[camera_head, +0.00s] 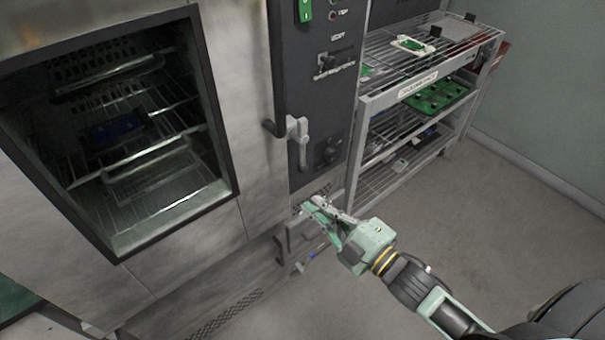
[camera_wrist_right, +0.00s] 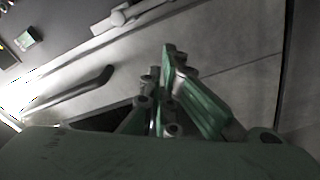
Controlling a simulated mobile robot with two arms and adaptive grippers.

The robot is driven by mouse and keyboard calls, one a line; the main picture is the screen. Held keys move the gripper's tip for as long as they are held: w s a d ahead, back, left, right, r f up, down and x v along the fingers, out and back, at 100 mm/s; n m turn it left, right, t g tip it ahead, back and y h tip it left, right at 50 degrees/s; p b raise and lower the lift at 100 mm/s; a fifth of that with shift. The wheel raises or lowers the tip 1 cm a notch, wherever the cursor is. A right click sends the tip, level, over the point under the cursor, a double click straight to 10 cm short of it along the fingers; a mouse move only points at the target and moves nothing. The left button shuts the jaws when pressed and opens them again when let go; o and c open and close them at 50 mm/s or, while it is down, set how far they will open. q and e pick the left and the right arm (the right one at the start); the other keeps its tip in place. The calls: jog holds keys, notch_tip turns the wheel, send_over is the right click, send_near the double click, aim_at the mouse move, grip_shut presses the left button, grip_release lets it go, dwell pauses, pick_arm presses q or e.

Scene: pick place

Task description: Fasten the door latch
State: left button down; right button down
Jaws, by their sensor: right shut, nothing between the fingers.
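The door looks flush with the oven front; I cannot tell how the latch is engaged. My right gripper (camera_head: 312,207) is shut and empty, below the latch and apart from it, close to the oven's lower front. In the right wrist view its closed green fingers (camera_wrist_right: 170,60) point toward the oven front. A dark bar handle (camera_wrist_right: 78,92) and a grey lever piece (camera_wrist_right: 130,14) show beyond them. My left gripper is not in view.
Racks and a blue item (camera_head: 118,128) show through the door window. A control panel (camera_head: 325,50) stands above the latch. A wire shelf (camera_head: 395,97) with green boards (camera_head: 437,97) stands to the right. The grey floor (camera_head: 480,215) is open at right.

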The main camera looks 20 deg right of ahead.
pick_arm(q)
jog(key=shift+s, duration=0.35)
